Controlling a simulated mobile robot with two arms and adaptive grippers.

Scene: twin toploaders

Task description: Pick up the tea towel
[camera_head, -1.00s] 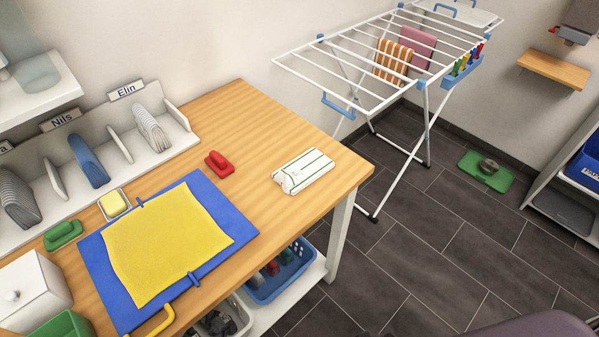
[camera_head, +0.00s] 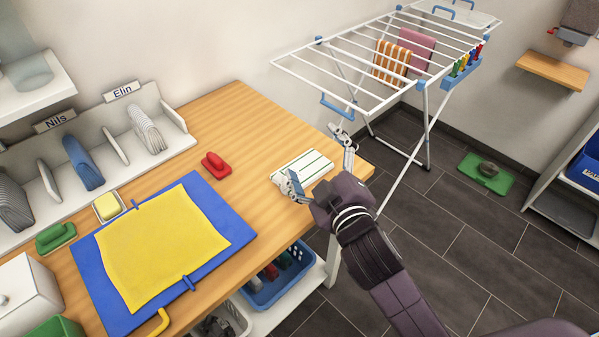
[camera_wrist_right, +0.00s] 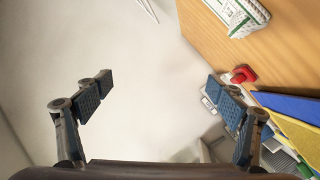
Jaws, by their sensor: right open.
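The tea towel (camera_head: 308,162) is white with green stripes and lies folded on the wooden table near its right corner. It also shows at the top of the right wrist view (camera_wrist_right: 236,14). My right gripper (camera_head: 318,161) is open, its two fingers spread wide, and it overlaps the towel's near right side in the head view. In the wrist view nothing is between the fingers, and the towel lies beyond them. The near finger hides a bit of the towel's left end. My left gripper is not in view.
A blue board (camera_head: 226,225) with a yellow cloth (camera_head: 150,250) lies left on the table. A red object (camera_head: 215,165) sits between board and towel. A white drying rack (camera_head: 335,90) stands behind the table. A blue basket (camera_head: 270,288) is on the shelf below.

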